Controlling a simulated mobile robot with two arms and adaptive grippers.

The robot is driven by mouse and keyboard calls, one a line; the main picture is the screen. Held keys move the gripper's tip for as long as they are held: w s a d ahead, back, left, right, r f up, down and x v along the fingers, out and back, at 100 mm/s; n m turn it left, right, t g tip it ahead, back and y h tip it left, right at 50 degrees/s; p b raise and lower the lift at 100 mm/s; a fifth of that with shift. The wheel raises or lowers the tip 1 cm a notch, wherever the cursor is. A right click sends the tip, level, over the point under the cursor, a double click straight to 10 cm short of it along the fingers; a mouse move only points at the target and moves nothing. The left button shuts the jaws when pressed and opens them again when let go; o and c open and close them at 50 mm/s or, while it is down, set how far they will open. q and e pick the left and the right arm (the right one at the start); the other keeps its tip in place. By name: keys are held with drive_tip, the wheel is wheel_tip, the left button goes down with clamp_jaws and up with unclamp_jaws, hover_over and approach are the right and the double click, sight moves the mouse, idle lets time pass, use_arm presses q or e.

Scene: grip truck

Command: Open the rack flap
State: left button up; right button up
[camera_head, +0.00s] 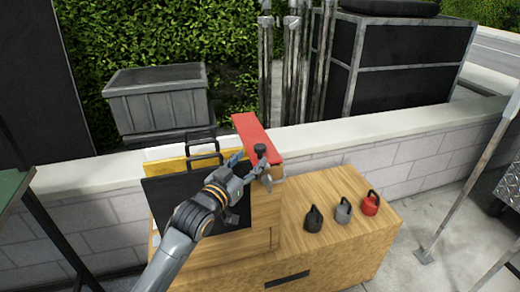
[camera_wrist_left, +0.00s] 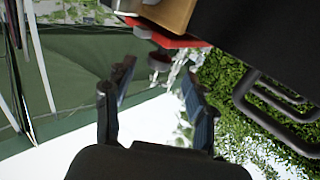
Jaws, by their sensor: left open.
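The rack's red flap (camera_head: 258,136) is a long narrow panel at the right end of the wooden rack (camera_head: 262,240), and it looks closed. A dark round knob (camera_head: 261,150) stands near its front end. My left gripper (camera_head: 253,173) is open at the knob, with one finger on either side in the head view. In the left wrist view, the red flap (camera_wrist_left: 178,41) is at the top and the knob (camera_wrist_left: 160,62) shows between the open fingertips (camera_wrist_left: 158,75). I cannot tell whether the fingers touch it. My right gripper is out of view.
Black and yellow boards with handles (camera_head: 165,200) stand in the rack left of the flap. Black, grey and red kettlebell-shaped weights (camera_head: 343,210) stand on the wooden top to the right. A low white wall (camera_head: 330,133) runs close behind.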

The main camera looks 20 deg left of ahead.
sight(260, 150)
use_arm(q)
drive_tip(key=w, duration=0.3)
drive_tip(key=w+d, duration=0.1)
drive_tip(key=w, duration=0.2)
drive_tip(key=shift+w+d, duration=0.15)
drive_tip(key=shift+w, duration=0.05)
clamp_jaws()
